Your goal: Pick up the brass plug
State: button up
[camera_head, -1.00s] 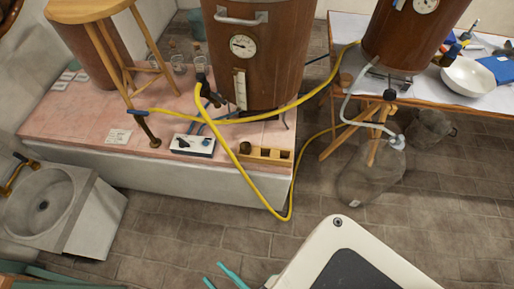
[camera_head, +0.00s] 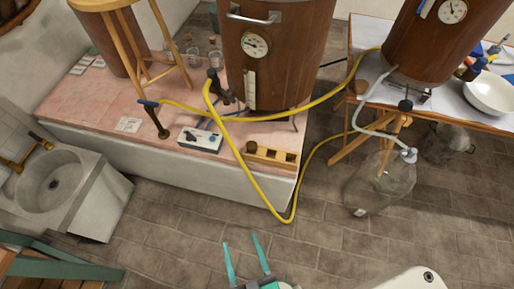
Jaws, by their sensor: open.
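A light wooden block with holes (camera_head: 281,156) lies at the front right edge of the pink tiled ledge. A small dark brown-gold cylinder (camera_head: 252,147) stands at its left end; it may be the brass plug, but it is too small to be sure. My gripper (camera_head: 244,246) shows at the bottom centre with two teal fingers spread apart and nothing between them. It is over the floor, apart from the block and well below it in the picture.
A yellow hose (camera_head: 268,192) loops from the ledge down in front of the block. A grey control box (camera_head: 200,140) sits left of the block. A wooden vat (camera_head: 270,60) stands behind. A glass carboy (camera_head: 378,182) stands at right. The paved floor (camera_head: 185,215) is open.

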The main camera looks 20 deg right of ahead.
jog(key=w+d+f+h, duration=0.1)
jog(key=w+d+f, duration=0.2)
jog(key=w+f, duration=0.5)
jog(key=m+t+h, duration=0.1)
jog(key=m+h, duration=0.2)
jog(key=h, duration=0.1)
send_near(251, 152)
jog(key=x, duration=0.4)
jog(key=shift+w+d+f, duration=0.1)
jog(key=shift+w+d, duration=0.2)
jog(key=shift+x, duration=5.7)
jog(key=shift+r, duration=0.3)
jog(key=c, duration=1.2)
